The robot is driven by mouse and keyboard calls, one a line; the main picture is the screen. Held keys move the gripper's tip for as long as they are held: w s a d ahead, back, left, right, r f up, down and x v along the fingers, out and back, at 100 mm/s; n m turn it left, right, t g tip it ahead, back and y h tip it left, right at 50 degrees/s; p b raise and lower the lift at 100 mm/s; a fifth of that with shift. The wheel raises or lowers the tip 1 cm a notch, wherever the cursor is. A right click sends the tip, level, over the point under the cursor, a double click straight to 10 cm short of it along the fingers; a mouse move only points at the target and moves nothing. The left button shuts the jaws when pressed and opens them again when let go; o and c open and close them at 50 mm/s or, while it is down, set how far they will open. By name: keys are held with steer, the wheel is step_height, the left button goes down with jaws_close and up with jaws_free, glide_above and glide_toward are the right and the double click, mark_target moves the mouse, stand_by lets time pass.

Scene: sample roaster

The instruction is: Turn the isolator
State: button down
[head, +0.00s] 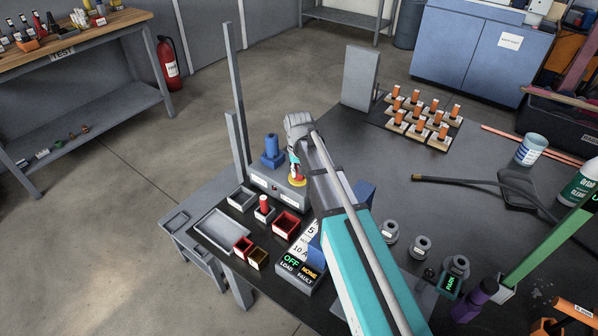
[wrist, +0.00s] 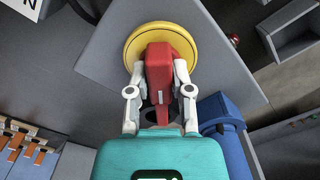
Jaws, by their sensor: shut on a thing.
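The isolator has a red handle (wrist: 158,68) on a round yellow plate (wrist: 134,52), seen in the wrist view on a grey panel (wrist: 100,60). My gripper (wrist: 160,82) is shut on the red handle, with one finger on each side of it. In the head view the yellow plate (head: 298,181) shows on the grey box (head: 262,179), partly hidden by my arm. My gripper (head: 296,166) is at the isolator there, and its fingertips are hard to make out.
A blue cylinder on a block (head: 271,150) stands behind the isolator. Several orange-topped pieces (head: 417,112) stand at the back right.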

steer(key=m, duration=0.4)
steer(key=shift+m, duration=0.3)
steer(key=m, duration=0.4)
steer(key=shift+m, duration=0.4)
steer(key=c, duration=0.5)
jaws_free()
steer(key=shift+n, duration=0.4)
